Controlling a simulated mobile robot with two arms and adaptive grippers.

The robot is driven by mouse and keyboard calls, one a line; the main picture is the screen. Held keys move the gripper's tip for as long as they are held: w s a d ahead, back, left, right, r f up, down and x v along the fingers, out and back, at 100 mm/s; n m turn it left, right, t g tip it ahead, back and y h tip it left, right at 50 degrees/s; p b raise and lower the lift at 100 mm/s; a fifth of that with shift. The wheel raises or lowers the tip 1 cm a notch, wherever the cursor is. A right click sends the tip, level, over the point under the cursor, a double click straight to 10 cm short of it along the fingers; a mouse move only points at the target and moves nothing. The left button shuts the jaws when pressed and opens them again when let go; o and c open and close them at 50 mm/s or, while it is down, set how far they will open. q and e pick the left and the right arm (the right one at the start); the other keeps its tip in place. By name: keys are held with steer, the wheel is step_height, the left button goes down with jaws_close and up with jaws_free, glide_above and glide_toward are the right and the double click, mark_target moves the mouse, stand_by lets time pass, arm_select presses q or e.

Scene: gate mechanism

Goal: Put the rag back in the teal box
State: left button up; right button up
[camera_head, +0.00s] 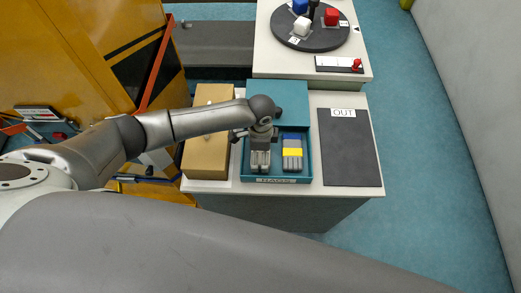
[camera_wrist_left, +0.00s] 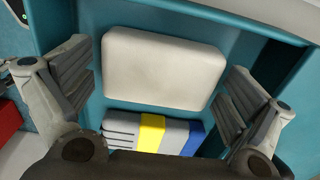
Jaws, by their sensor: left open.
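The teal box (camera_head: 308,170) stands open on the white counter, with a label on its front. My left gripper (camera_head: 261,165) is over the left half of the box, pointing down. In the left wrist view it is open (camera_wrist_left: 160,95), its fingers on either side of a white, rounded, cushion-like piece (camera_wrist_left: 163,68), likely the rag. This lies within the teal walls, and the gripper hides it in the head view. Beside it in the box lies a grey, yellow and blue striped piece (camera_head: 292,153), also in the left wrist view (camera_wrist_left: 152,133). My right gripper is not in view.
A tan box (camera_head: 205,160) stands left of the teal box. A dark mat (camera_head: 348,150) marked OUT lies to the right. A teal panel (camera_head: 277,97) is behind the box. Farther back, a round dark plate (camera_head: 312,42) holds coloured cubes. Yellow machinery (camera_head: 90,50) is at left.

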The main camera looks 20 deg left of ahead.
arm_select(q)
step_height(320, 180, up, 12)
steer(key=b, duration=0.2)
stand_by(0.4)
stand_by(0.5)
